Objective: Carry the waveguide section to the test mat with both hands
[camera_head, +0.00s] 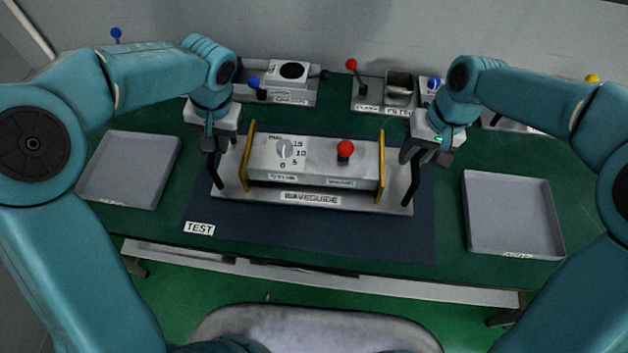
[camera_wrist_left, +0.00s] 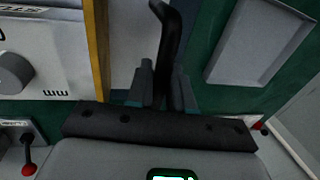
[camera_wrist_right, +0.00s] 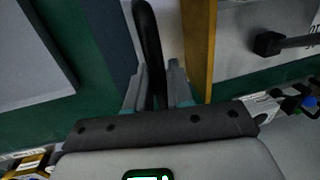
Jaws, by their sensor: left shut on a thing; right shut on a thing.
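The waveguide section (camera_head: 312,157) is a grey box with a dial, a red-knobbed lever, yellow end flanges and a base plate labelled WAVEGUIDE. It is over the dark test mat (camera_head: 310,235), labelled TEST at its front left; I cannot tell whether it touches the mat. My left gripper (camera_head: 210,150) is shut on the black handle at its left end, also seen in the left wrist view (camera_wrist_left: 165,50). My right gripper (camera_head: 413,150) is shut on the black handle at its right end, also seen in the right wrist view (camera_wrist_right: 150,50).
A grey tray (camera_head: 130,165) lies left of the mat and another tray (camera_head: 512,212) lies right of it. A wall closes the back.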

